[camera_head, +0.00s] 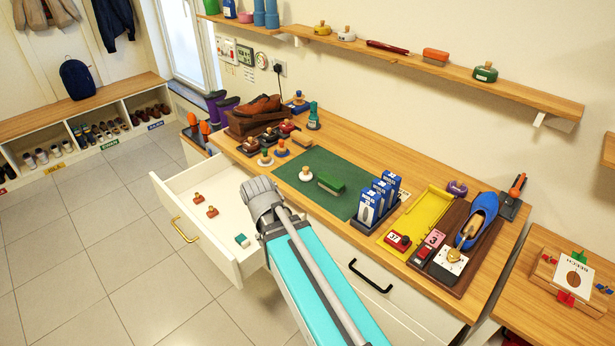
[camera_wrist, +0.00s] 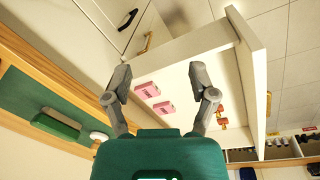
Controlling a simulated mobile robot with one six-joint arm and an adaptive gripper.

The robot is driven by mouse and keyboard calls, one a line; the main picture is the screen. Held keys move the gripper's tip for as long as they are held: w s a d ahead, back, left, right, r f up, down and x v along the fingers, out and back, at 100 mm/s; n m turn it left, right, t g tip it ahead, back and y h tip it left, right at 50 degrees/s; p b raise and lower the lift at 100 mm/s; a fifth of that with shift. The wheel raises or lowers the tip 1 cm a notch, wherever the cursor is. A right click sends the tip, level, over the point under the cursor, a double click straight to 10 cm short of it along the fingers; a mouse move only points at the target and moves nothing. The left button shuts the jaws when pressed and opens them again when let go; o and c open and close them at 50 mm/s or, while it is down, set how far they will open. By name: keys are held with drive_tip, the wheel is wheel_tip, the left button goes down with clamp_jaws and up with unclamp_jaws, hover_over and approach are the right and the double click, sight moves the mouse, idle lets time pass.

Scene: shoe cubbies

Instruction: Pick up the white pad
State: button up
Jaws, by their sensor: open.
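A small round white pad (camera_head: 305,174) with a knob on top sits on the green mat, left of a green brush (camera_head: 330,182). A white shape beside the green brush in the wrist view (camera_wrist: 98,136) looks like the same pad, partly hidden behind my gripper's body. My gripper (camera_wrist: 160,76) is open with nothing between its fingers, apart from the pad and over the open drawer. In the head view my arm's grey end hides the fingers.
The open white drawer (camera_head: 240,262) holds two red-brown pieces and a teal piece; the wrist view shows two pink blocks (camera_wrist: 154,98) inside. Other knobbed pads (camera_head: 265,159) stand left of the mat (camera_head: 294,185). Blue-white boxes (camera_head: 372,200) stand to the right.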

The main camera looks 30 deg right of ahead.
drive_tip(key=w+d+m+h+b, duration=0.4)
drive_tip(key=w+d+m+h, duration=0.3)
drive_tip(key=w, duration=0.5)
drive_tip(key=m+t+h+b, duration=0.2)
drive_tip(key=m+h+b, duration=0.25)
drive_tip(key=m, duration=0.25)
approach(304, 173)
drive_tip(key=a, duration=0.4)
drive_tip(key=shift+s+d+r+h+p, duration=0.25)
drive_tip(key=shift+s+r+h+p, duration=0.1)
drive_tip(key=shift+s+r+p, duration=0.15)
drive_tip(key=shift+d, duration=0.1)
drive_tip(key=b+x, duration=0.3)
drive_tip(key=x, duration=0.4)
drive_tip(key=shift+w+d+f, duration=0.25)
drive_tip(key=shift+d+f, duration=0.05)
drive_tip(key=shift+d, duration=0.3)
drive_tip(key=shift+b+x, duration=1.1)
drive_tip(key=shift+x, duration=1.55)
drive_tip(key=shift+w, duration=0.2)
